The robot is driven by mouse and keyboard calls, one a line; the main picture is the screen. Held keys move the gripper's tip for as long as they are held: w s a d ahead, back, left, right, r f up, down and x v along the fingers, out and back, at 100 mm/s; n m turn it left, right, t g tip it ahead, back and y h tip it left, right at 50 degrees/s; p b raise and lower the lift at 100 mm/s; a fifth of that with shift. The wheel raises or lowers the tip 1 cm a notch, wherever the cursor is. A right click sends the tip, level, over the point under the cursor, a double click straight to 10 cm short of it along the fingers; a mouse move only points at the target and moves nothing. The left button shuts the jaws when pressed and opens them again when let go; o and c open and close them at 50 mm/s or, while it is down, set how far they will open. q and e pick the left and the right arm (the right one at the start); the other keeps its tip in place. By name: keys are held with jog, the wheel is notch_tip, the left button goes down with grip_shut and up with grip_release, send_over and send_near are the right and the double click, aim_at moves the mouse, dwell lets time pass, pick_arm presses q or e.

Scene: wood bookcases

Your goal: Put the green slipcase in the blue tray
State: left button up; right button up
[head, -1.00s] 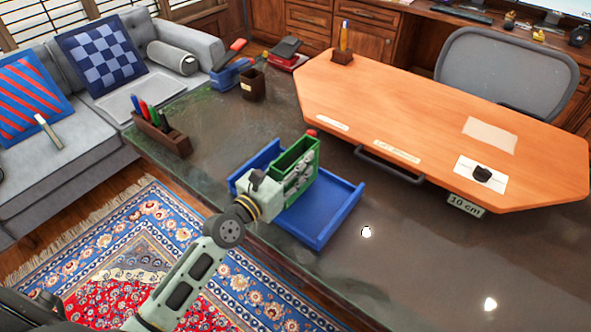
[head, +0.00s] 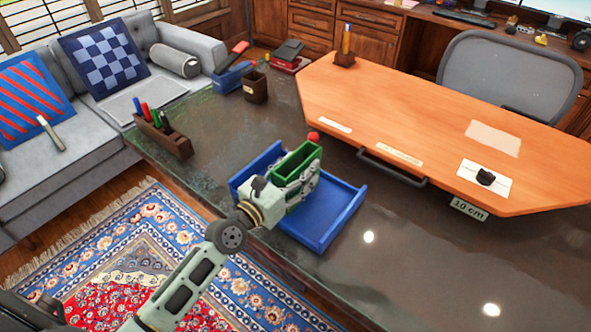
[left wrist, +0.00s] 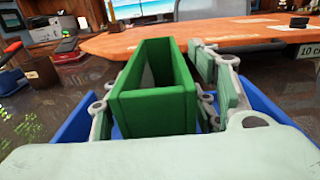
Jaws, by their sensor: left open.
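The green slipcase (head: 296,161) stands upright, open side up, inside the blue tray (head: 338,222) on the dark desk. My left gripper (head: 292,182) is open around the slipcase, low in the tray. In the left wrist view the slipcase (left wrist: 154,108) sits between the spread fingers, with a visible gap at the right finger. The blue tray's walls (left wrist: 75,128) show on both sides there. The slipcase's base is hidden behind the gripper. My right gripper is not in view.
A small red-topped object (head: 313,137) is just behind the slipcase. A brown pen holder (head: 163,138) and a dark cup (head: 255,87) stand to the left. The raised orange desktop (head: 430,130) is behind right. The desk right of the tray is clear.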

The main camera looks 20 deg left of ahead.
aim_at(279, 187)
pick_arm(q)
jog(key=shift+s+a, duration=0.1)
jog(key=shift+s, duration=0.2)
jog(key=b+v, duration=0.2)
jog(key=v, duration=0.8)
jog(key=shift+s+r, duration=0.1)
jog(key=shift+s, duration=0.1)
jog(key=shift+s+a+r, duration=0.1)
jog(key=shift+s+a, duration=0.1)
jog(key=shift+s, duration=0.25)
jog(key=shift+s, duration=0.1)
